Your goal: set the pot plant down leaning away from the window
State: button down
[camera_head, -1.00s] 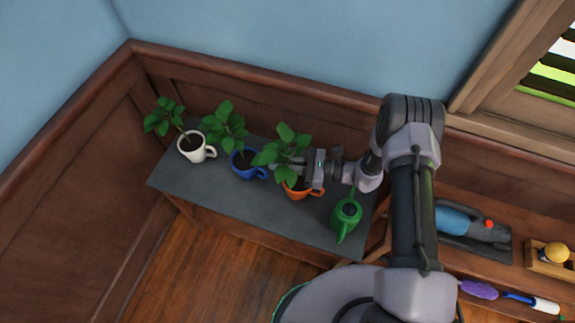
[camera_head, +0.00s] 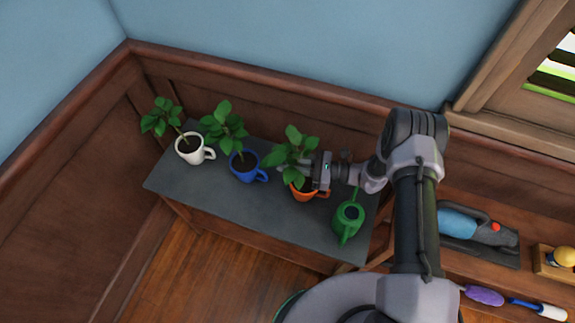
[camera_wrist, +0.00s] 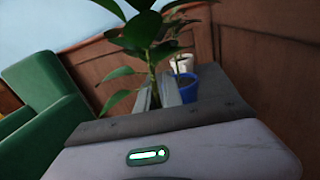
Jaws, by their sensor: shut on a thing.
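The pot plant in the orange mug (camera_head: 304,195) is at the right part of the grey table top (camera_head: 215,199). Its leaves (camera_head: 284,157) sit up and to the left of the mug, away from the window (camera_head: 552,80). My gripper (camera_head: 291,169) reaches in from the right and is shut on this plant above the mug. In the wrist view the stem and leaves (camera_wrist: 144,30) rise between the two grey fingers (camera_wrist: 158,93). The mug is hidden there. I cannot tell whether the mug touches the table.
A blue mug plant (camera_head: 247,168) and a white mug plant (camera_head: 191,150) stand to the left, both leaning left. A green watering can (camera_head: 348,221) stands close to the orange mug's right. The table's front left is clear. A wood-panelled wall (camera_head: 270,90) runs behind.

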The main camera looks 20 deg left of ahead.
jog(key=c, duration=1.5)
grip_release()
jog(key=shift+f, duration=0.1)
